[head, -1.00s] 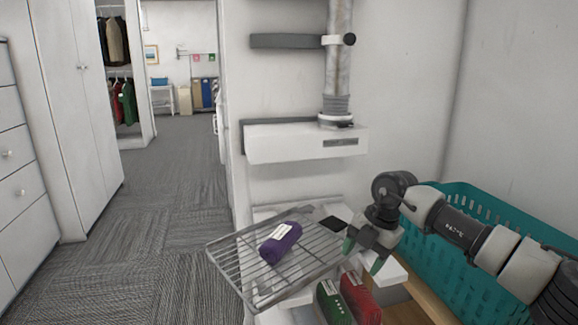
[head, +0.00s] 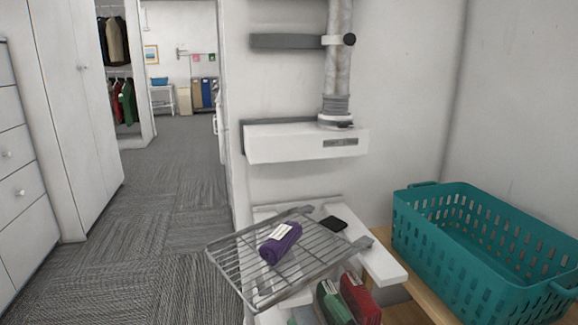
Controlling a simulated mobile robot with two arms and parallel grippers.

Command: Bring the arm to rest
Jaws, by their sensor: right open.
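Neither of my arms nor either gripper shows in the head view now. A wire rack (head: 232,272) sits tilted on the white surface at the lower middle. A purple rolled bundle (head: 281,243) with a pale label lies on the rack. A black flat item (head: 333,223) lies on the white surface behind the rack's right side.
A teal basket (head: 480,262) stands on a wooden surface at the right. Green (head: 333,302) and red (head: 360,299) labelled packs are at the bottom. A white wall unit (head: 300,145) with a pipe is above. Carpeted floor (head: 165,205) lies open at the left.

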